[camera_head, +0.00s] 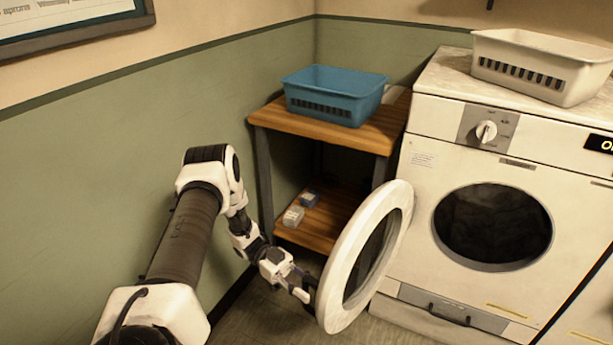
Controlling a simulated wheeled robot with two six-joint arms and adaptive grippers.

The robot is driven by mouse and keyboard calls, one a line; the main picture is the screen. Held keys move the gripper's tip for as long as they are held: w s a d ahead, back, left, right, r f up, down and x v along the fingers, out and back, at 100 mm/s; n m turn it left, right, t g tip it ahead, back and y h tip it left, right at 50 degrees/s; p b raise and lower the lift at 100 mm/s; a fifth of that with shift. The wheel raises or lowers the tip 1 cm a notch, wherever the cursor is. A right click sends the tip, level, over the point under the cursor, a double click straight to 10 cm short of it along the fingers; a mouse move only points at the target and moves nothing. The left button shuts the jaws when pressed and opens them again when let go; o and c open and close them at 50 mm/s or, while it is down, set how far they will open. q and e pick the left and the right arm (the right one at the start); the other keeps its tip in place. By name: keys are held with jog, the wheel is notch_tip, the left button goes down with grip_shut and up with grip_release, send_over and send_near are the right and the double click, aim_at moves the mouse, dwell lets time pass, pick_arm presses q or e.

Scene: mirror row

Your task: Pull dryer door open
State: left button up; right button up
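The dryer (427,220) is a white machine at the right with a dark round opening (493,226). Its round white door (339,292) stands swung wide open to the left of the opening, with its ring seen at a slant. My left gripper (307,286) is at the lower left edge of the door, beside its rim. Its fingertips are small and partly overlap the rim, so I cannot tell whether they grip it. My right gripper is not in view.
A wooden shelf table (388,133) stands in the corner with a blue basket (336,92) on top and small boxes (293,216) below. A cream basket (541,65) sits on the dryer. The green wall (90,160) is close to my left arm.

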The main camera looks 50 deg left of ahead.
pick_arm(q)
jog(key=shift+a, duration=0.1)
jog(key=s+a, duration=0.1)
jog(key=a, duration=1)
jog(key=shift+a, duration=0.4)
jog(key=shift+d, duration=0.1)
